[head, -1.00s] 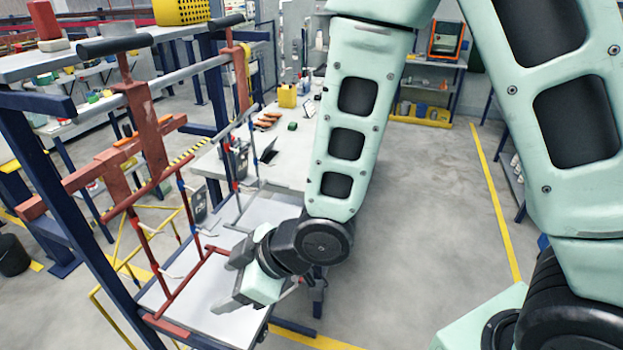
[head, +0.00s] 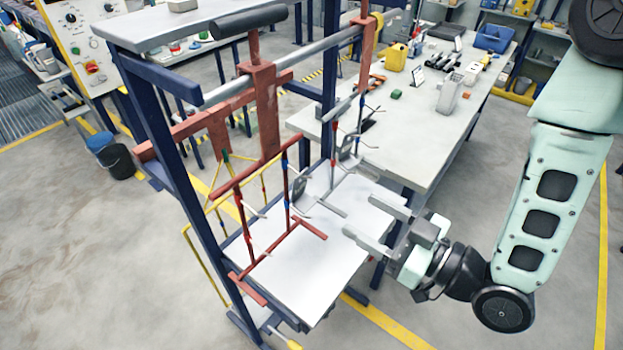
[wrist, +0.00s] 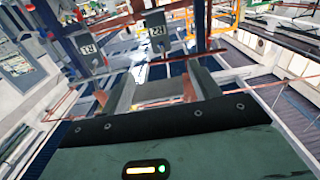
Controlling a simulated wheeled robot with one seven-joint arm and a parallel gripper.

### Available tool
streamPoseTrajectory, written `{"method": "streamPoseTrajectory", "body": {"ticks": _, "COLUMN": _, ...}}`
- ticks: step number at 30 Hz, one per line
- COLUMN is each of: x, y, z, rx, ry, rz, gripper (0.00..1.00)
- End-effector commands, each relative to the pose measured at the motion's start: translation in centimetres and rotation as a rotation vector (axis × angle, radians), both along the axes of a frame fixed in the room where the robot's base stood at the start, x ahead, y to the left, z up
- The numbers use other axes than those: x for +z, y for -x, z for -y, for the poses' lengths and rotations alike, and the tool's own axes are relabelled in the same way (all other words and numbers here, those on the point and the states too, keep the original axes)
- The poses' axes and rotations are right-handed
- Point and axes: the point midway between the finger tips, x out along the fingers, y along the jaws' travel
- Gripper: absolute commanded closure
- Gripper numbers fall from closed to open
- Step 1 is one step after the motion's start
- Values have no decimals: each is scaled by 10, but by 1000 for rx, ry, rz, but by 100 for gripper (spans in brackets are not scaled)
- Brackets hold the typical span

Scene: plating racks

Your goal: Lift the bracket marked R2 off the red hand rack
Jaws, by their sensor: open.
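The red hand rack (head: 243,250) is a red frame hanging from a bar over a pale tray. A grey bracket (head: 298,190) hangs at its right side; its marking is unreadable in the head view. A second grey bracket (head: 346,147) hangs farther back, by the grey rack. The wrist view shows two grey plates with white labels, a left plate (wrist: 89,62) and a right plate (wrist: 157,45); I cannot read either label surely. My gripper (head: 360,216) is open and empty, over the tray's right side, apart from the brackets. Its fingers (wrist: 160,76) point toward the plates.
A dark blue post (head: 172,180) and a grey crossbar (head: 225,90) frame the rack. Thin hooks stick out from the racks. A white workbench (head: 420,140) with a yellow can (head: 396,57) stands behind. Open floor lies at the lower left.

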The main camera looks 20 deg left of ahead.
Motion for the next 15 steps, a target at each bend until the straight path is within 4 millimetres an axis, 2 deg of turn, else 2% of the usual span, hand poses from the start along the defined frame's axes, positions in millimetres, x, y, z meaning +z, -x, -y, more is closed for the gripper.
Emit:
{"method": "streamPoseTrajectory", "body": {"ticks": 4, "x": -4, "y": -8, "z": -22, "rx": 2, "ry": -5, "rz": 6, "gripper": 38}}
{"method": "streamPoseTrajectory", "body": {"ticks": 15, "x": -6, "y": -16, "z": -35, "rx": 5, "ry": -1, "rz": 6, "gripper": 38}}
